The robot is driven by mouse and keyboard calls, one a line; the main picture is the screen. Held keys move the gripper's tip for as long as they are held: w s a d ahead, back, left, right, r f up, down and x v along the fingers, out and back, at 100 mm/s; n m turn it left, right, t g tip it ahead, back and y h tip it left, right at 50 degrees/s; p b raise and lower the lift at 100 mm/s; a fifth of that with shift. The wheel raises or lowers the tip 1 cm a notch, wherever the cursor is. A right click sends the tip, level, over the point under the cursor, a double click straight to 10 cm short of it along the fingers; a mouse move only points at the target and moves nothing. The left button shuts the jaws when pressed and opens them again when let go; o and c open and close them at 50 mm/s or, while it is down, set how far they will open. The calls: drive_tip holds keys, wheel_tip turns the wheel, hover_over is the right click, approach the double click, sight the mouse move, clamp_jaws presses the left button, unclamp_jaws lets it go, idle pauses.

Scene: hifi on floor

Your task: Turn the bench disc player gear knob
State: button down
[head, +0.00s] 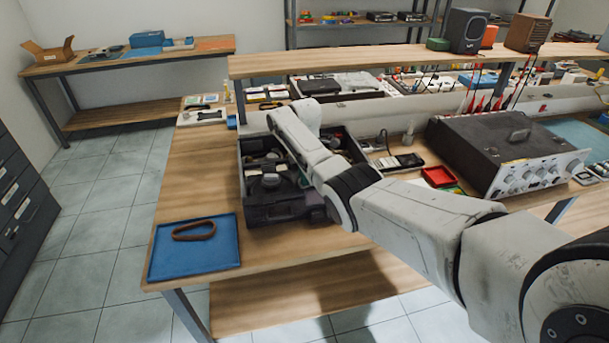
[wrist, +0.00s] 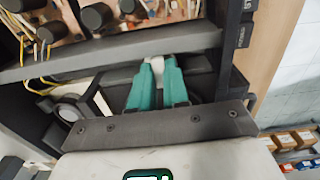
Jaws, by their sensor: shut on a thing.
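The disc player (head: 285,214) is an open dark case on the wooden bench, with parts showing inside. In the wrist view its dark frame (wrist: 110,52) crosses above my fingers. My gripper (wrist: 159,66) has two teal fingers, close together at the tips. They are shut on a small pale piece, the gear knob (wrist: 156,61), of which only a little shows between the tips. A pale round part (wrist: 70,112) lies left of the fingers. In the head view my arm hides most of the gripper and the knob.
A blue tray (head: 195,259) with a brown belt loop (head: 194,230) lies at the bench's front left corner. A dark amplifier-like unit (head: 500,142) stands to the right, near a red tray (head: 438,177). A raised shelf (head: 360,57) runs behind.

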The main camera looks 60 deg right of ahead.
drive_tip(key=c, duration=1.1)
unclamp_jaws()
wheel_tip(320, 180, up, 11)
drive_tip(key=shift+f+b, duration=0.1)
drive_tip(key=shift+b, duration=0.3)
